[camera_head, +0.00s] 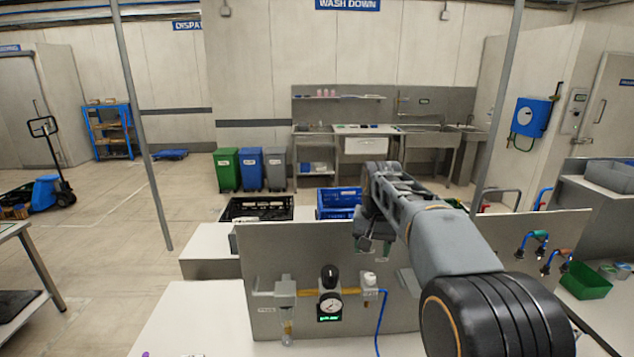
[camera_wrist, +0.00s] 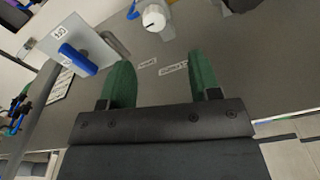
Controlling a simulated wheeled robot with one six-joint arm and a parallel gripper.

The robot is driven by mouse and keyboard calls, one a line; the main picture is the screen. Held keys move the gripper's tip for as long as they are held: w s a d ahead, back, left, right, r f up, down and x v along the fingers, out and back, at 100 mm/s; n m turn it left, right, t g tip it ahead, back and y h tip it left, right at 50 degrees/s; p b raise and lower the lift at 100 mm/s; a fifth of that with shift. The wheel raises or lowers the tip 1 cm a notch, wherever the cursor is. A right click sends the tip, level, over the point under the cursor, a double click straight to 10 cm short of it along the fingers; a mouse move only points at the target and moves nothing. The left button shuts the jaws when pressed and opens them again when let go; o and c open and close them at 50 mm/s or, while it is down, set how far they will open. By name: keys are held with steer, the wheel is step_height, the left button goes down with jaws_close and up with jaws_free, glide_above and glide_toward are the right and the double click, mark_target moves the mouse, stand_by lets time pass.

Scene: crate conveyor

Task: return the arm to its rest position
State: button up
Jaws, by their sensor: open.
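My arm reaches forward from the lower right in the head view. My gripper (camera_head: 374,246) hangs at its end, in front of the upper part of a grey upright panel (camera_head: 262,258). In the wrist view the two green fingers of my gripper (camera_wrist: 163,88) are spread apart with nothing between them. The panel's grey face (camera_wrist: 230,60) fills much of the space beyond the fingers. Whether the fingers touch the panel cannot be told.
The panel carries a gauge (camera_head: 329,305), a white knob (camera_head: 370,279) and a blue hose (camera_head: 381,322). Behind it stand a black crate (camera_head: 257,219) and a blue crate (camera_head: 338,192). A green bin (camera_head: 585,281) sits at the right.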

steer(key=s+f+n+t+b, duration=0.1)
steer(key=s+f, duration=0.3)
steer(key=s, duration=0.7)
steer(key=s+f+n+t+b, duration=0.1)
steer(key=s+f, duration=0.4)
steer(key=s, duration=0.7)
steer(key=shift+n+t, duration=0.5)
steer(key=shift+t, duration=0.5)
